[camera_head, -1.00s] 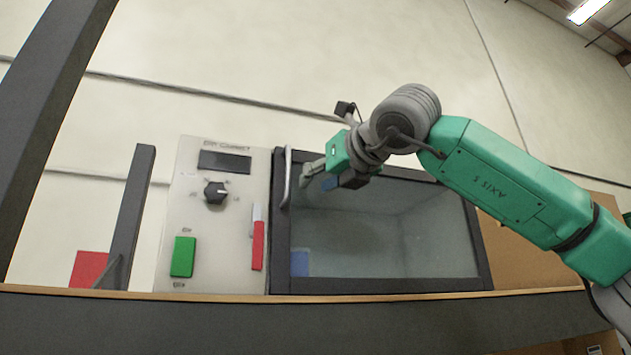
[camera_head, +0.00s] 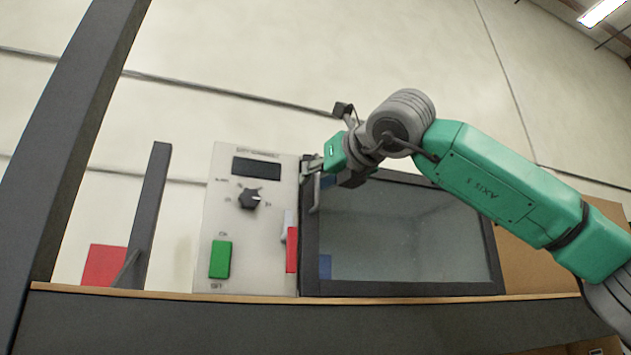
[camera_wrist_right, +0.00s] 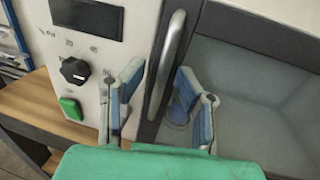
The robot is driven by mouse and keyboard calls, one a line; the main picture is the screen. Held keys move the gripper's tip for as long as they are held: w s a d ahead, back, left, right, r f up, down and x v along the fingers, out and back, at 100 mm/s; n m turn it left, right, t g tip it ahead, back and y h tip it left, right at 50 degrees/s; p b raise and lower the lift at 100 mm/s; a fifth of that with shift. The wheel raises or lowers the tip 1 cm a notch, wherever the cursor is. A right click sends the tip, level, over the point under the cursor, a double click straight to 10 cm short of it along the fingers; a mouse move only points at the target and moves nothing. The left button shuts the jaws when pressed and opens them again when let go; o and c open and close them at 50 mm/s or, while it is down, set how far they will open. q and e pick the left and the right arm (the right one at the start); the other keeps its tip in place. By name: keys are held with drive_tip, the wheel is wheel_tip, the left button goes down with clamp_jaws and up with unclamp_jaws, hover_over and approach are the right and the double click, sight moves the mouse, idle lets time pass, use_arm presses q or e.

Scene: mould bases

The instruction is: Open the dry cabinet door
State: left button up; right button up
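The dry cabinet (camera_head: 250,215) stands on a shelf, with a pale control panel on its left and a dark-framed glass door (camera_head: 405,230) on its right, which looks shut. The silver vertical door handle (camera_head: 316,192) is at the door's left edge. It also shows in the right wrist view as a curved bar (camera_wrist_right: 166,62). My right gripper (camera_head: 318,172) is at the handle's upper part. In the right wrist view its two fingers (camera_wrist_right: 160,92) are apart, one on each side of the handle, with gaps visible. My left gripper is not in view.
The panel has a display (camera_head: 257,168), a black knob (camera_head: 249,198), a green switch (camera_head: 220,259) and a red lever (camera_head: 292,249). A dark upright post (camera_head: 150,215) and a red block (camera_head: 103,265) are to the left. A brown board (camera_head: 535,265) is at right.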

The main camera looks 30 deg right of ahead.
drive_tip(key=shift+a, duration=0.1)
drive_tip(key=shift+s, duration=0.3)
drive_tip(key=s, duration=1.1)
drive_tip(key=shift+s+a, duration=0.15)
drive_tip(key=shift+a, duration=0.15)
drive_tip(key=shift+s+d, duration=0.1)
drive_tip(key=shift+d, duration=0.1)
